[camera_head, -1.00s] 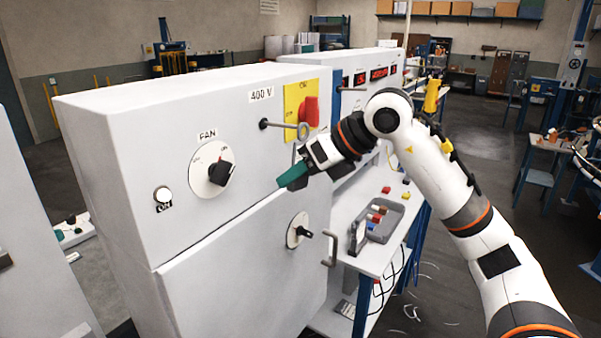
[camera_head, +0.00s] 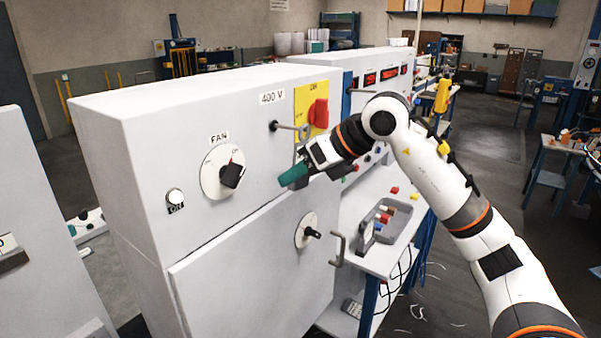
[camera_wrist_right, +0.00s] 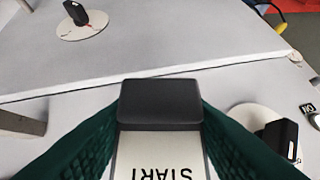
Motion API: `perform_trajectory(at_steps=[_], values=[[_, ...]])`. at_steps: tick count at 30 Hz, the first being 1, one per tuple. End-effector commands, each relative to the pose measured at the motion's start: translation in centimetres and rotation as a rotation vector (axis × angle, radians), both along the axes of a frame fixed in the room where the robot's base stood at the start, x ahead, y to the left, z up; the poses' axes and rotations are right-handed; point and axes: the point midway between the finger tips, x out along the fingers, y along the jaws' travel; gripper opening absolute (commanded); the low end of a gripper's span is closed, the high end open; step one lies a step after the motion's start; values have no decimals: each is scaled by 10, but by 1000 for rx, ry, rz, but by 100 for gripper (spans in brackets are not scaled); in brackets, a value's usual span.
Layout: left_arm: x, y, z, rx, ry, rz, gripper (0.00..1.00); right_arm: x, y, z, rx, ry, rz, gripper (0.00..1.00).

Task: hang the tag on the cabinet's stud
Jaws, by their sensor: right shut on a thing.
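The cabinet (camera_head: 140,140) stands left of centre. On its front, a dark stud (camera_head: 287,128) sticks out beside the yellow plate with the red switch, with a grey ring at its outer end. My right gripper (camera_head: 293,175) has green fingers and is just below the ring, in front of the cabinet. In the right wrist view its fingers are shut on the tag (camera_wrist_right: 160,155), a pale plate reading START upside down, with a black block at its far end. In the head view the gripper hides most of the tag. Contact between tag and stud cannot be seen. My left gripper is out of view.
The cabinet front also carries the FAN dial (camera_head: 223,172), an ON lamp (camera_head: 175,196), a lower dial (camera_head: 306,231) and a protruding door handle (camera_head: 338,249). A bench with a grey tray (camera_head: 388,221) of small coloured parts stands right of the cabinet.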

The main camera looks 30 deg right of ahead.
Motion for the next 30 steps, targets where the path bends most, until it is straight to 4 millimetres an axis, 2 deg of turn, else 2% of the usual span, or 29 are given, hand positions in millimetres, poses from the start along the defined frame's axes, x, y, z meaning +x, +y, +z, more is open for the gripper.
perform_trajectory(at_steps=[24, 25, 29, 30], values=[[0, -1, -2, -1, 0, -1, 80, 3, 1, -5, -1, 3, 1, 16], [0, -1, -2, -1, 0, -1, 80, 3, 1, -5, -1, 3, 1, 45], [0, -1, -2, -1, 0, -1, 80, 3, 2, -5, 0, 2, 1, 66], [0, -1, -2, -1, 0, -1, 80, 3, 2, -5, -1, 2, 0, 69]])
